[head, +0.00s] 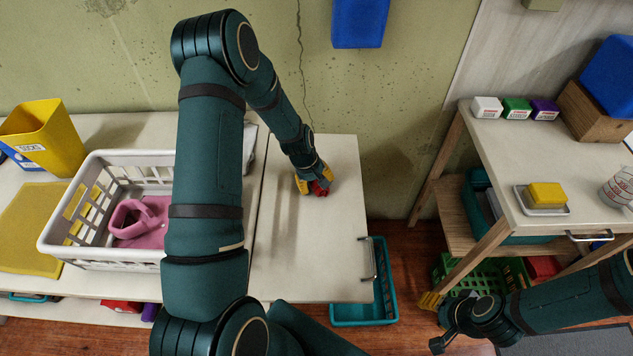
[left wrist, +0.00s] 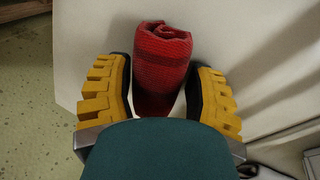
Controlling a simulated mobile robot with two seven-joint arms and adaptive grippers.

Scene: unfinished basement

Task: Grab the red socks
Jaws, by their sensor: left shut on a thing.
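The red socks (left wrist: 160,62) are a rolled bundle between the yellow fingers of my left gripper (left wrist: 159,95) in the left wrist view. In the head view, my left gripper (head: 314,187) is low over the right part of the white counter, shut on the red socks (head: 320,188). Most of the bundle is hidden by the fingers there. It cannot be told whether the socks still touch the counter. My right gripper (head: 434,322) is at the lower right, away from the counter; its fingers are too unclear to judge.
A white basket (head: 95,262) holding a pink item (head: 140,222) stands left of my left arm. A yellow bin (head: 45,138) is at the far left. A teal bin (head: 345,314) sits on the floor below the counter. A table (head: 490,150) with small boxes is at right.

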